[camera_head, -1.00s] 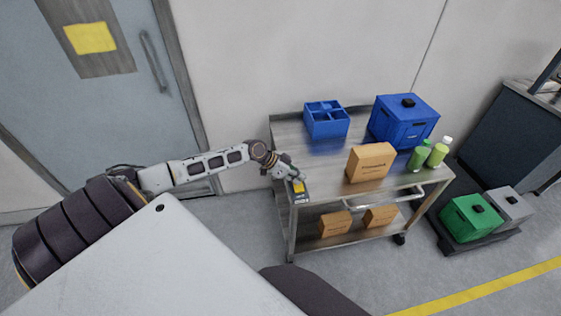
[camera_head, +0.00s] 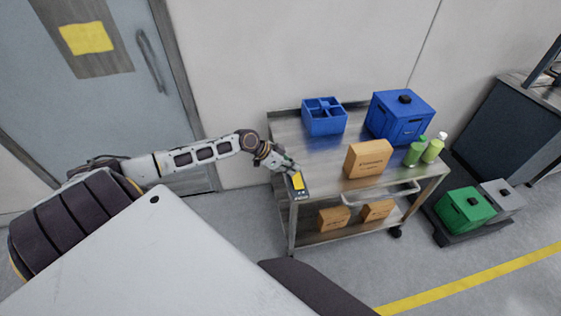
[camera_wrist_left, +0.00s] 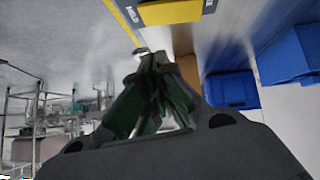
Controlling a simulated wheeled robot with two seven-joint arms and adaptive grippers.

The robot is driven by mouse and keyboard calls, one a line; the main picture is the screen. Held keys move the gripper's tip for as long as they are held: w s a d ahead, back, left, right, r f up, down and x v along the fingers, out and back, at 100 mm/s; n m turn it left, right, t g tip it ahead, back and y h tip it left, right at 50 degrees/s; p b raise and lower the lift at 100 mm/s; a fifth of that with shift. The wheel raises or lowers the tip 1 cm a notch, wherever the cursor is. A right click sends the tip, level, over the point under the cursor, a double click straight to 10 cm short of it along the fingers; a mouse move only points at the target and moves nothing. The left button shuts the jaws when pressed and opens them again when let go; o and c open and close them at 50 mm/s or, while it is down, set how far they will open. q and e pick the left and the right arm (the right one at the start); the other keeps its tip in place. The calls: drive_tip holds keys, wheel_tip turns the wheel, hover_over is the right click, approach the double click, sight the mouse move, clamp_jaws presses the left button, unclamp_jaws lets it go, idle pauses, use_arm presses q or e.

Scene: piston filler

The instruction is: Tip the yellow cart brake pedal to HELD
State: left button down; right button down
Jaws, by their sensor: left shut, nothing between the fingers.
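The yellow brake pedal (camera_head: 297,181) sits in a dark housing at the front left corner of the steel cart (camera_head: 320,157). In the left wrist view the pedal (camera_wrist_left: 170,12) is at the top edge, beside a yellow-edged dark plate with lettering that looks like HELD (camera_wrist_left: 130,12). Its exact tilt is hard to tell. My left gripper (camera_head: 288,168) is just behind the pedal in the head view. In the left wrist view its dark green fingers (camera_wrist_left: 152,62) are together and empty, with the tips a little short of the pedal. My right gripper is not in view.
The cart top holds a blue divided bin (camera_head: 324,116), a blue lidded box (camera_head: 400,118), a cardboard box (camera_head: 367,160) and two green bottles (camera_head: 415,153). Smaller cartons (camera_head: 333,218) stand on the lower shelf.

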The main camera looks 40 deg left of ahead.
use_arm(q)
drive_tip(key=v, duration=0.6)
drive_tip(key=shift+s+d+r+p, duration=0.2)
drive_tip(key=shift+s+d+p, duration=0.1)
drive_tip(key=shift+s+p, duration=0.15)
idle(0.4)
drive_tip(key=shift+n, duration=0.3)
idle(0.5)
